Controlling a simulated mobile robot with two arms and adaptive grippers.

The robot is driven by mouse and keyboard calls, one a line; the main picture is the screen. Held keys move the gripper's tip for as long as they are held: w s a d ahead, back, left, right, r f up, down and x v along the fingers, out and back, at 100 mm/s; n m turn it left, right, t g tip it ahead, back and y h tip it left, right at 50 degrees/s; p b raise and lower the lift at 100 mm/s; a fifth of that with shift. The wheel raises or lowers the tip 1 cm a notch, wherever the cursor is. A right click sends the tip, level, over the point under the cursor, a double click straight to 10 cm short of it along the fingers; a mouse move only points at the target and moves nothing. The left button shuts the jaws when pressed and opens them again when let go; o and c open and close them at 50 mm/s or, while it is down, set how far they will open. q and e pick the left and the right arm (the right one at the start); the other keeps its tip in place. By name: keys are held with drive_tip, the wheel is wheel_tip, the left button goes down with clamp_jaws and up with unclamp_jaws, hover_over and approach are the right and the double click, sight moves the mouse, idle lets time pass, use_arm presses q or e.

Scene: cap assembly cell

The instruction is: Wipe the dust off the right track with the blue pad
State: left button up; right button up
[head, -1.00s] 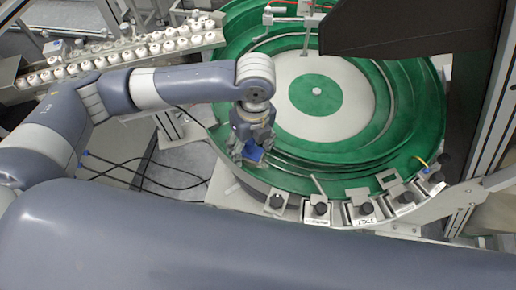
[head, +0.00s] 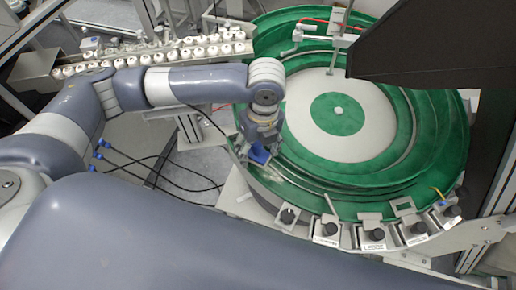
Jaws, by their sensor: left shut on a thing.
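My left gripper (head: 260,141) points down over the near-left side of the green feeder bowl (head: 377,207). It is shut on the blue pad (head: 260,155), which shows below the fingers. The pad is at the bowl's green rim tracks; I cannot tell whether it touches them. A metal track holding white caps leads off to the left. A metal rail (head: 452,238) runs off at the lower right. I cannot tell for sure which one is the right track, and no dust can be made out. My right gripper is not in view.
Several black knobs on metal brackets (head: 325,231) line the bowl's near edge. A large dark housing (head: 425,45) overhangs the bowl at the upper right. A thin metal post with a red hose stands over the bowl's far side. Black cables (head: 165,170) hang at the left.

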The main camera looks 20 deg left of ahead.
use_arm(q)
drive_tip(key=shift+r, duration=2.75)
drive_tip(key=shift+r, duration=1.5)
